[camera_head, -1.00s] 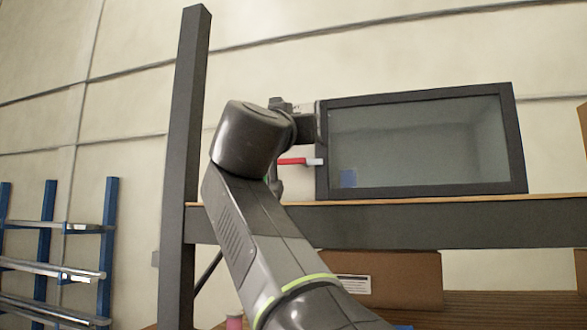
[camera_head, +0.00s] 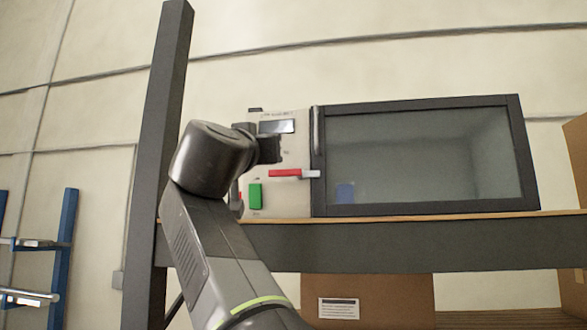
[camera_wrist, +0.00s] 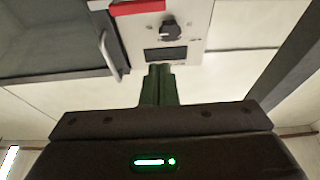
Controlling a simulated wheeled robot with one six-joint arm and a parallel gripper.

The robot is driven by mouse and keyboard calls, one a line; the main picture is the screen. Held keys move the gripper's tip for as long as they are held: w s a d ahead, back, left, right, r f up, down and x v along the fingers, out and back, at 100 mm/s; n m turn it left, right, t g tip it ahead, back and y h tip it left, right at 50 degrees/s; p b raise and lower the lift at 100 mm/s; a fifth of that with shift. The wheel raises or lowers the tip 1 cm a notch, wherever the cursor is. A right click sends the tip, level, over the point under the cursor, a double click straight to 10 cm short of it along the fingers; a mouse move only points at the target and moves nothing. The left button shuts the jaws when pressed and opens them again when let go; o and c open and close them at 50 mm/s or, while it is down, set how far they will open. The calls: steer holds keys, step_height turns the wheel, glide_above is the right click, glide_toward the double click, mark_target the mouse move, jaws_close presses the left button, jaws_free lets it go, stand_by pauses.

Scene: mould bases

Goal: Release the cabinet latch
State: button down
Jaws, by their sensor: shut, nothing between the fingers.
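The cabinet (camera_head: 513,150) stands on a shelf, its dark-framed glass door shut. Left of the door is a pale control panel (camera_head: 290,195). The latch, a red bar (camera_head: 286,174) with a pale tip (camera_head: 313,174), lies roughly level across the panel, its tip at the door's edge. In the wrist view the red latch (camera_wrist: 140,8) is cut by the top edge. My gripper (camera_wrist: 160,70) is shut and empty, its fingers pointing at the panel near the display. In the head view my arm partly hides the panel, and contact cannot be judged.
A vertical door handle (camera_head: 316,130) stands above the latch tip. The panel has a display (camera_head: 277,127), a green button (camera_head: 255,196) and a dark knob (camera_wrist: 168,30). A dark post (camera_head: 155,170) rises left of my arm. A cardboard box (camera_head: 390,295) sits below the shelf.

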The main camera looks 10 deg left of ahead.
step_height(320, 180, up, 4)
steer(key=f+p, duration=0.1)
steer(key=p, duration=0.4)
glide_above(295, 174)
steer(key=s+a, duration=0.1)
steer(key=a, duration=0.4)
steer(key=f, duration=0.2)
steer(key=f+b, duration=0.1)
steer(key=f, duration=0.1)
steer(key=shift+s, duration=0.2)
